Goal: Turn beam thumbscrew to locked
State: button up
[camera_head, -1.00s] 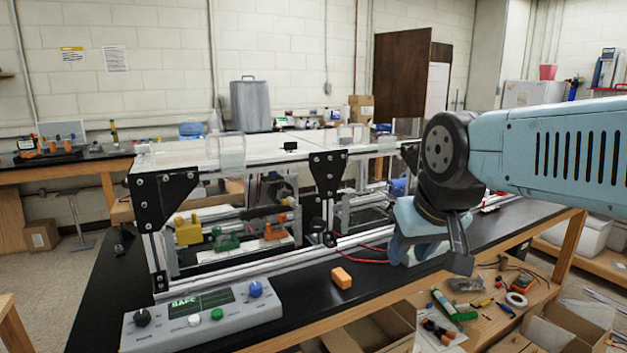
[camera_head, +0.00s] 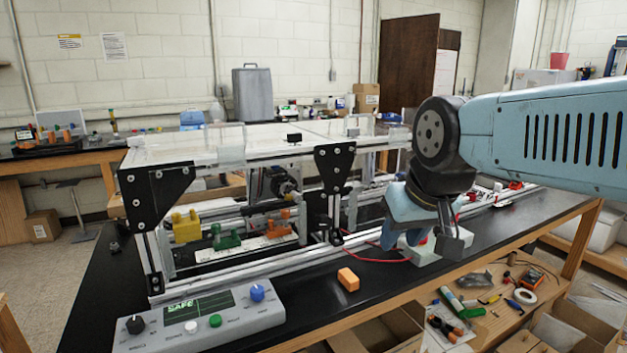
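The aluminium extrusion frame (camera_head: 240,271) stands on the black bench, with black corner plates and clear panels. A small black block (camera_head: 294,138) sits on its top beam. A dark knob-like part (camera_head: 335,237) shows low by the middle post. I cannot tell which of these, if either, is the beam thumbscrew, or its lock state. My gripper (camera_head: 425,235) hangs to the right of the middle post, in front of the frame's right part, apart from both dark parts. Its light-blue and dark parts overlap, so its opening is unclear and no held object is visible.
A grey control box (camera_head: 200,322) with knobs and a screen reading SAFE stands at the front left. An orange block (camera_head: 348,279) lies on the bench. Yellow, green (camera_head: 226,237) and orange fixtures sit inside the frame. A red cable runs near my gripper.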

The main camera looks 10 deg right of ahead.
aim_at(135, 141)
jog(key=k, duration=1.15)
jog(key=u, duration=0.8)
jog(key=i, duration=1.6)
jog(key=z, duration=0.3)
